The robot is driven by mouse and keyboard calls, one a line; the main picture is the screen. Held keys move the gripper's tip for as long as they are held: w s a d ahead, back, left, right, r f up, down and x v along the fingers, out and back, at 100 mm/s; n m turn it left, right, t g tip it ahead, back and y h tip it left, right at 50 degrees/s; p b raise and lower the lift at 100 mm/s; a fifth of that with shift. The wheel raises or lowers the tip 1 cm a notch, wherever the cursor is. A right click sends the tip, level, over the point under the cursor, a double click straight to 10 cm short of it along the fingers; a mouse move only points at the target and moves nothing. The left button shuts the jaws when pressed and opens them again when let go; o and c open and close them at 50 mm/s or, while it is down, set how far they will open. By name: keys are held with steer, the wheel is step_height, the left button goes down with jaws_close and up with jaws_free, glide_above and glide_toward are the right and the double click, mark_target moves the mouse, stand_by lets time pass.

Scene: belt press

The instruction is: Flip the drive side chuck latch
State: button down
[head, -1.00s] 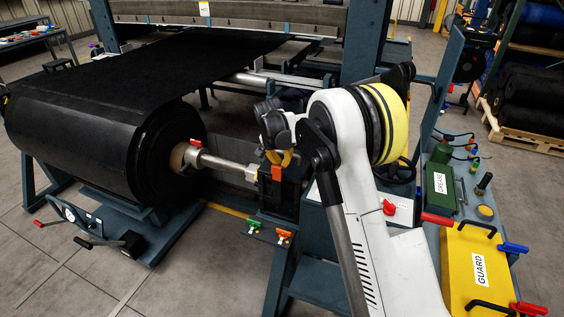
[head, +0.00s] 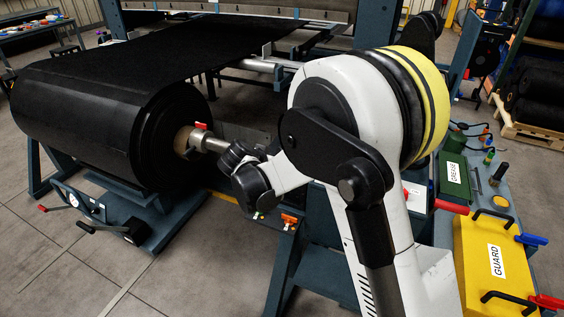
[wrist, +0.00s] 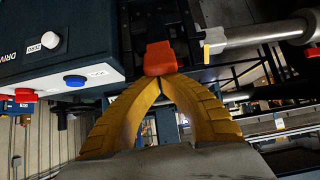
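The orange latch (wrist: 160,58) shows in the wrist view, upper middle, just beyond my fingertips. I take it as the drive side chuck latch. My gripper (wrist: 161,79) has two yellow ribbed fingers that arch together, with their tips meeting at the latch's lower edge. Whether they touch it, I cannot tell. Nothing shows between the fingers. In the head view my arm hides the gripper, the latch and the chuck. The steel shaft with its pale end piece (wrist: 214,45) is right of the latch in the wrist view.
A control box (wrist: 62,42) with white and blue buttons is close on the left in the wrist view. The black belt roll (head: 95,120) stands left in the head view. A yellow guard (head: 490,245) and green grease box (head: 455,172) lie at right.

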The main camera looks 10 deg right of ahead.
steer(key=s+a+f+t+h+b, duration=0.1)
steer(key=s+a+f+b, duration=0.2)
steer(key=s+f, duration=0.1)
steer(key=shift+s+a+b, duration=0.25)
steer(key=shift+s+b, duration=0.15)
steer(key=shift+s, duration=0.1)
steer(key=shift+f, duration=0.2)
step_height(320, 180, up, 4)
steer(key=w+d+p, duration=0.2)
steer(key=p, duration=0.1)
steer(key=s+a+r+p, duration=0.2)
steer(key=s+a+r, duration=0.1)
steer(key=s+a, duration=0.3)
steer(key=shift+s, duration=0.65)
